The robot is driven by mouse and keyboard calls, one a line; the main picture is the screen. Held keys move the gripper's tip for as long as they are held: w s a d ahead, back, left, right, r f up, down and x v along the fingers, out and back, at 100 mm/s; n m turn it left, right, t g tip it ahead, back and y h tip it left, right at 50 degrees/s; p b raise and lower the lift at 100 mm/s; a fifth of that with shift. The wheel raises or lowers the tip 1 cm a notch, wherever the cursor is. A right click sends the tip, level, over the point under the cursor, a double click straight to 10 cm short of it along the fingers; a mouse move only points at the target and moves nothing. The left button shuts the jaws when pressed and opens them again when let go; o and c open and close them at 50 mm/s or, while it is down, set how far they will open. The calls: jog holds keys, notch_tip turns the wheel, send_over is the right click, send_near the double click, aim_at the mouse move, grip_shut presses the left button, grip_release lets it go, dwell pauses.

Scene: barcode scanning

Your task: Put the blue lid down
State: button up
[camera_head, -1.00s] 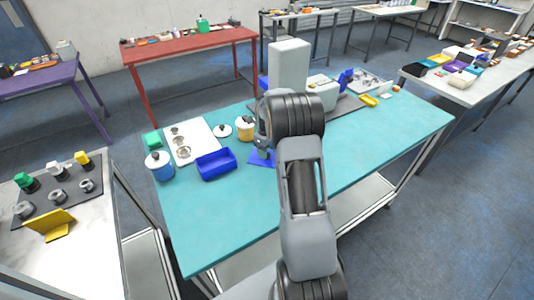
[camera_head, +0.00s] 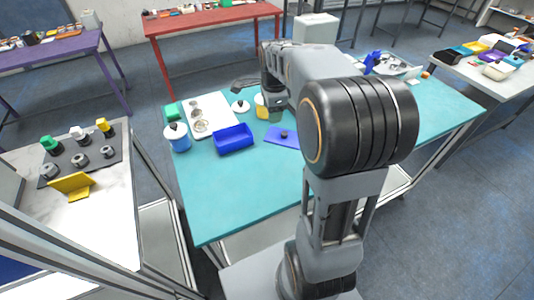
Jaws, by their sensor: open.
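The blue lid (camera_head: 282,137), a flat plate with a small dark knob, lies on the teal table (camera_head: 240,190) to the right of the open blue box (camera_head: 234,139). Its right end is hidden behind my arm. My gripper (camera_head: 275,115) is open, just behind the lid and apart from its knob in the picture. Its fingers are small and partly hidden, so their height above the table is hard to tell.
A yellow canister (camera_head: 261,108) stands partly hidden beside my gripper. The table's front left is clear.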

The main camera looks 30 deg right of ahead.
jog(key=s+a+n+t, duration=0.1)
jog(key=s+a+n, duration=0.4)
jog(key=s+n, duration=0.3)
jog(key=s+a+n+t, duration=0.1)
jog(key=s+a+n, duration=0.4)
jog(key=s+n, duration=0.3)
jog(key=n, duration=0.4)
jog(key=shift+s+f+t, duration=0.15)
jog(key=shift+f+t, duration=0.1)
jog(key=shift+t, duration=0.15)
jog(key=shift+c, duration=0.4)
